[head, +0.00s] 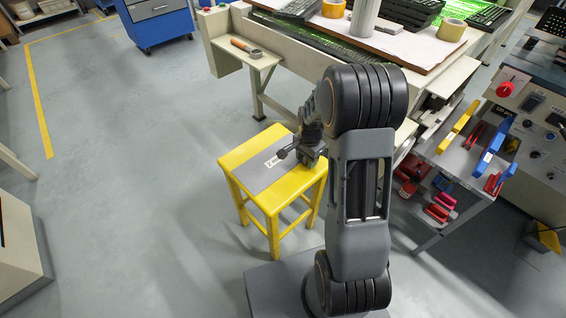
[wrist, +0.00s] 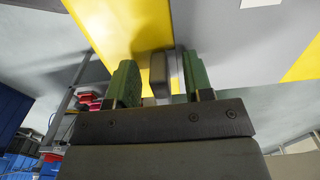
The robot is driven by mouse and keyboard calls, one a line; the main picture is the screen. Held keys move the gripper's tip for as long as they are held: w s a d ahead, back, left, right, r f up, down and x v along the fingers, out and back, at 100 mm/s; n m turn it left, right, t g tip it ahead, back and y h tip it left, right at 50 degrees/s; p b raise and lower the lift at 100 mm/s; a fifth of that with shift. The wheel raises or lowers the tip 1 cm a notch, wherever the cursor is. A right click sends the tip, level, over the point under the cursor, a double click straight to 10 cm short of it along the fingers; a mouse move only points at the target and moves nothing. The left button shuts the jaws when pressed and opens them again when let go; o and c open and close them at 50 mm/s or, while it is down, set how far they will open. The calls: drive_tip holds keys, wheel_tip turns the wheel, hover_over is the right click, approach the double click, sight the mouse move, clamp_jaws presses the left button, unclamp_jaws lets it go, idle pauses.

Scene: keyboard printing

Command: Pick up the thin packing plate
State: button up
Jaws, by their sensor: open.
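The thin packing plate (head: 262,174) is a flat grey sheet with a small white label. It lies across the top of a yellow stool (head: 237,155) in the head view. In the wrist view the plate (wrist: 228,45) is the grey band between two yellow areas. My gripper (wrist: 160,72) is open, with a green finger on each side of a small grey block-like piece; I cannot tell whether this piece belongs to the plate. In the head view my gripper is at the stool's right side, partly hidden by my arm, close to the plate.
A large workbench (head: 300,55) stands behind the stool. A cart (head: 462,160) with red, yellow and blue tools is at the right, beside a control cabinet (head: 540,115). A blue cabinet (head: 160,28) stands at the back left. The floor left of the stool is clear.

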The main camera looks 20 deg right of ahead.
drive_tip(key=shift+f, duration=0.1)
drive_tip(key=shift+c, duration=0.3)
clamp_jaws()
